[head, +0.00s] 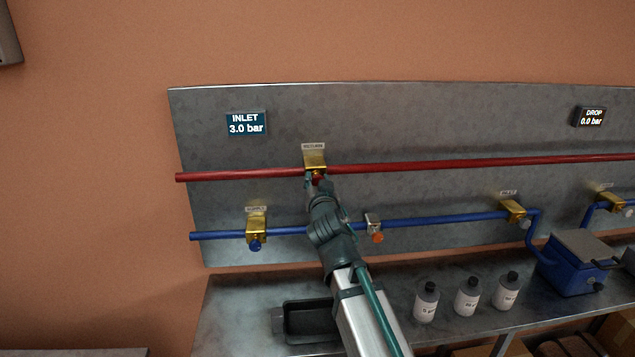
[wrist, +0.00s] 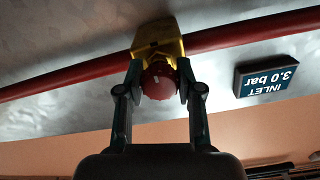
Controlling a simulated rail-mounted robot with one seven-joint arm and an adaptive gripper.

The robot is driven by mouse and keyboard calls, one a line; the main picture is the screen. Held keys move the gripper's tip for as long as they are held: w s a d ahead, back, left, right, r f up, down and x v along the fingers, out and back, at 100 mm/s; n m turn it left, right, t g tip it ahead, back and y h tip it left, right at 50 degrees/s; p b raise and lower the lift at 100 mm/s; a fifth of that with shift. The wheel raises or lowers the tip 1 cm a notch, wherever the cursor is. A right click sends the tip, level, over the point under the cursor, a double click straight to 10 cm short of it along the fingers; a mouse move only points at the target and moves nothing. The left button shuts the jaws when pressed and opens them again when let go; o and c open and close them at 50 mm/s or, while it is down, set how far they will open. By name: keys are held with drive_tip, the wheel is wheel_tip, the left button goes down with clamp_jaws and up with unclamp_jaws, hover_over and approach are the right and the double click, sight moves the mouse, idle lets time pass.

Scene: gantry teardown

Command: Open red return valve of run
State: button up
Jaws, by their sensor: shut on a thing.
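The return valve has a brass body (head: 315,160) on the red pipe (head: 430,165), under a small label that appears to read RETURN. Its red knob (wrist: 158,82) shows in the wrist view between my fingers; in the head view my gripper (head: 315,181) mostly hides it. My gripper, also in the wrist view (wrist: 158,80), is shut on the red knob, with one finger on each side. The brass body (wrist: 158,38) lies just beyond the fingertips in the wrist view. The knob's turn angle cannot be told.
The INLET display (head: 246,123) reads 3.0 bar; the DROP display (head: 590,117) reads 0.0 bar. The blue pipe (head: 430,220) below carries a SUPPLY valve (head: 256,228) and an orange-knobbed fitting (head: 374,226). Bottles (head: 467,297), a dark tray (head: 308,322) and a blue unit (head: 575,270) are on the bench.

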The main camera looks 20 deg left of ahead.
drive_tip(key=shift+n, duration=0.5)
drive_tip(key=n+b, duration=0.1)
drive_tip(key=n, duration=0.2)
drive_tip(key=shift+f, duration=0.1)
drive_tip(key=n, duration=0.4)
drive_tip(key=n+p, duration=0.1)
drive_tip(key=n, duration=0.4)
drive_tip(key=n+p, duration=0.2)
drive_tip(key=n, duration=0.2)
drive_tip(key=shift+n, duration=0.4)
drive_tip(key=o, duration=1.2)
drive_tip(key=shift+c, duration=0.2)
